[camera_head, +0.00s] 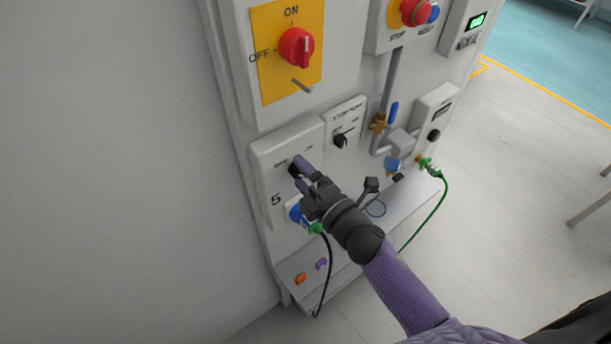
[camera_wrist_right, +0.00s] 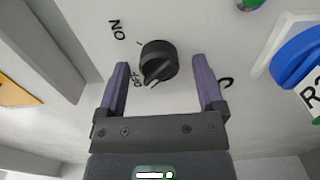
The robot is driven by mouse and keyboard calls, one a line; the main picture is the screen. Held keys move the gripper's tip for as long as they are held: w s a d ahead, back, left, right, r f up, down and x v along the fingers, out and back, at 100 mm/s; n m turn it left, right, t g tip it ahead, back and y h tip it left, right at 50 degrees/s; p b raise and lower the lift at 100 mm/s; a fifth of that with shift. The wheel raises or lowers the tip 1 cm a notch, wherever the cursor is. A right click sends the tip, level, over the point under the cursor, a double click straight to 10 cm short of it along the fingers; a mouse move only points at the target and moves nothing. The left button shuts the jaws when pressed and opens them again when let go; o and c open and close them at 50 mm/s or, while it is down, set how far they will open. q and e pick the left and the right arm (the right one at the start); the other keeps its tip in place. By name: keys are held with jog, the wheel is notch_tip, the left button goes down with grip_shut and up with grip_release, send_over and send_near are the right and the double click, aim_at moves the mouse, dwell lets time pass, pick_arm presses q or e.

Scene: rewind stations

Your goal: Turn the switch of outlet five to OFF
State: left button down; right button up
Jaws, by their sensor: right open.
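Outlet five (camera_head: 263,175) is a white wall box marked 5, with OFF and ON printed above. Its switch is a black round knob (camera_wrist_right: 160,55), clear in the right wrist view and mostly hidden by my fingers in the head view. The knob's white mark points to the lower left, close to the OFF label (camera_wrist_right: 138,80); the ON label (camera_wrist_right: 117,29) is at the upper left. My right gripper (camera_head: 301,172) is open at the box, its purple fingers on either side of the knob, with gaps visible. My left gripper is not in view.
A blue plug (camera_head: 295,212) with a black cable sits below the knob. A red rotary switch (camera_head: 297,47) on a yellow plate is above. Another black-knob box (camera_head: 345,125) and a blue-handled valve (camera_head: 393,112) are to the right. A shelf (camera_head: 340,252) runs below.

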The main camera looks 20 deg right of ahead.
jog(key=v, duration=1)
jog(key=shift+b, duration=0.3)
